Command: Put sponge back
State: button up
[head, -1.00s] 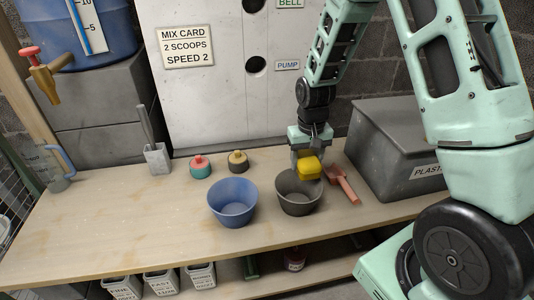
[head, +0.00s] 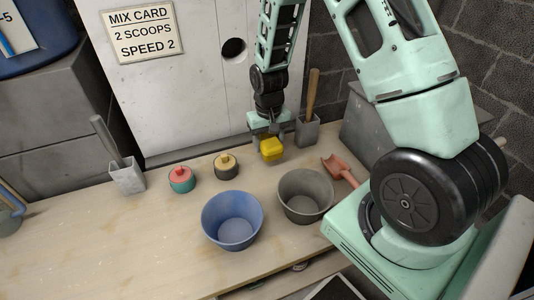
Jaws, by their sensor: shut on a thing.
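The yellow sponge (head: 271,148) is held in my gripper (head: 268,135), which is shut on it from above. It hangs above the workbench, behind and left of the grey bucket (head: 305,197) and right of the small yellow-topped pot (head: 227,166). The fingertips are partly hidden by the sponge. I cannot tell how high the sponge is above the bench.
A blue bucket (head: 232,220) and a red-lidded pot (head: 181,180) stand to the left. A grey holder (head: 128,178) with a tool is further left; another holder (head: 307,131) with a wooden handle stands behind. A red scoop (head: 340,169) lies at right.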

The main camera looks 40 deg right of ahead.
jog(key=shift+f, duration=2.2)
jog(key=shift+f+b, duration=0.15)
jog(key=shift+b, duration=0.2)
jog(key=o, duration=1.1)
